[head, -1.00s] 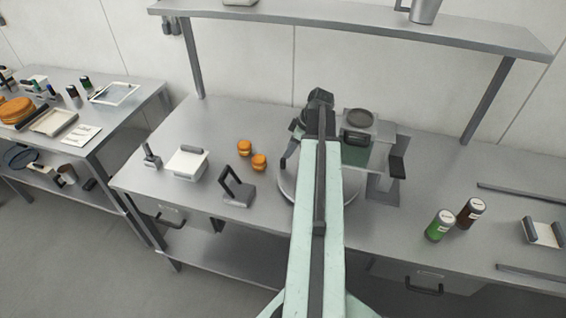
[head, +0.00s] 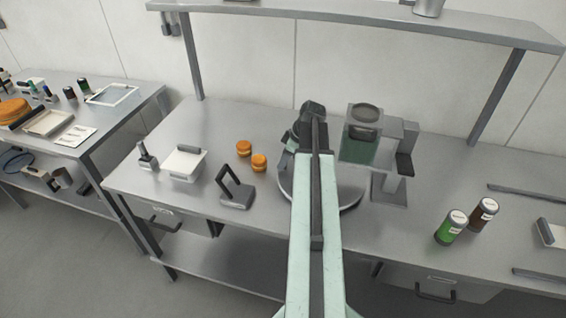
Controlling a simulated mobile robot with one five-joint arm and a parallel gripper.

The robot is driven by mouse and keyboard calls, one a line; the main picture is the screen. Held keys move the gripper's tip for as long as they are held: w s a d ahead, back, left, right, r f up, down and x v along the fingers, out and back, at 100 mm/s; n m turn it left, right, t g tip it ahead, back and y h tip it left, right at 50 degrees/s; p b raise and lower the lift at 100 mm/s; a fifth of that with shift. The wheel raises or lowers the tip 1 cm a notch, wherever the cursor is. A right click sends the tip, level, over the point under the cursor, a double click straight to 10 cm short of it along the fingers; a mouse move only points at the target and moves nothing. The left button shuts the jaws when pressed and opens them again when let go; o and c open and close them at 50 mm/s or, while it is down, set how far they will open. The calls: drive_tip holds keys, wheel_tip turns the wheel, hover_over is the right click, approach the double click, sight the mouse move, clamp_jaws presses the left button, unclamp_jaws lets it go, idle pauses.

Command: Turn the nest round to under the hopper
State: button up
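A round grey turntable (head: 350,196) lies on the steel bench, largely covered by my arm. No nest on it can be made out. The hopper (head: 360,148), a clear box with a greenish lower part and a dark round top, is held on a grey stand to the right of my arm, over the turntable's right back side. My gripper (head: 291,141) is at the far end of my arm, above the turntable's back left side and left of the hopper. Its fingers are mostly hidden, so its opening and any contact cannot be made out.
Two orange rounds (head: 259,162) sit left of the turntable, with a dark-handled press (head: 236,188) in front of them and a white tub (head: 184,163) farther left. Green (head: 450,228) and brown (head: 484,214) jars stand at right. A shelf (head: 350,22) spans the back.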

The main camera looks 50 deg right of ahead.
clamp_jaws()
idle(1.3)
